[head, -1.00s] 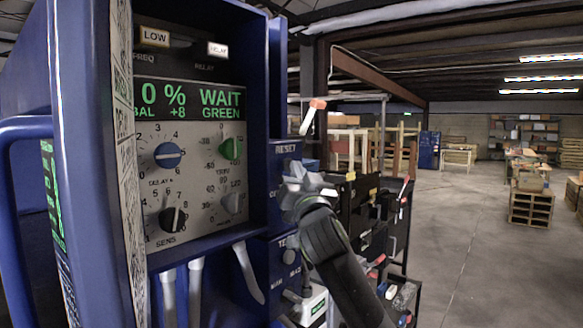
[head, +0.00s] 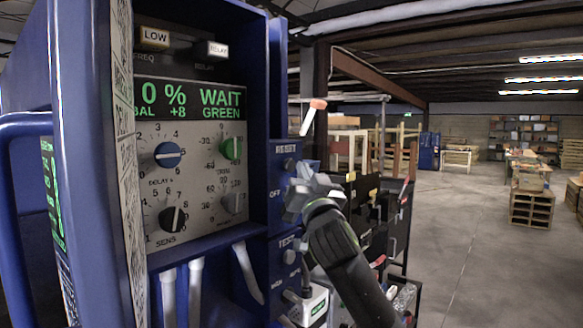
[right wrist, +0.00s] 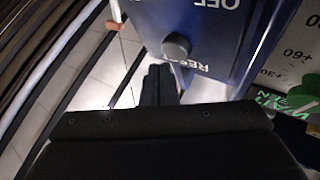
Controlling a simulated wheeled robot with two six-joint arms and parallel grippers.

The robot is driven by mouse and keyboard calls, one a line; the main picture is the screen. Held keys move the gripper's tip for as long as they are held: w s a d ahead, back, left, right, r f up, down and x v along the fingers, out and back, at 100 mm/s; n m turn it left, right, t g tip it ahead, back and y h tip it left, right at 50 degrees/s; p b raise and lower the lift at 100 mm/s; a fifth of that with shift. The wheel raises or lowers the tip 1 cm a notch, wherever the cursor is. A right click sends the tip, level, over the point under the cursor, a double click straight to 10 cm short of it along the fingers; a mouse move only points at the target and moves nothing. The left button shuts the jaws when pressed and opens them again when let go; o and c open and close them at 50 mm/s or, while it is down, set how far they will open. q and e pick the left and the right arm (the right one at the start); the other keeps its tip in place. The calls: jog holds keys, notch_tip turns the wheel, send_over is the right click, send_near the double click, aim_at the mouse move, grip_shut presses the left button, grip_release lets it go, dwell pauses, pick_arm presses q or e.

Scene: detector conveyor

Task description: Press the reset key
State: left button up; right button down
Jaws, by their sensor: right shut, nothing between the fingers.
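The reset key (head: 290,164) is a small round grey knob under the RESET label on the blue side panel of the control cabinet. In the right wrist view the same grey key (right wrist: 177,47) stands out from the blue panel, with its label partly covered. My right gripper (head: 301,192) is just below and to the right of the key in the head view. In the right wrist view its closed fingers (right wrist: 158,82) are empty and end just short of the key, slightly to its left. They look apart from it. My left gripper is not in view.
The cabinet display (head: 194,101) reads 0 % and WAIT GREEN, with several dials below. A TEST key (head: 288,242) sits lower on the same blue panel. A dark rack (head: 375,215) with tools stands behind my right arm. Open floor (head: 470,240) lies to the right.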

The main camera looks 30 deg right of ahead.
jog(key=s, duration=0.1)
jog(key=s+d, duration=0.1)
jog(key=s, duration=0.1)
jog(key=s+d, duration=0.1)
jog(key=shift+s+b, duration=0.3)
jog(key=shift+b, duration=0.1)
jog(key=shift+w+f, duration=0.1)
dwell(0.6)
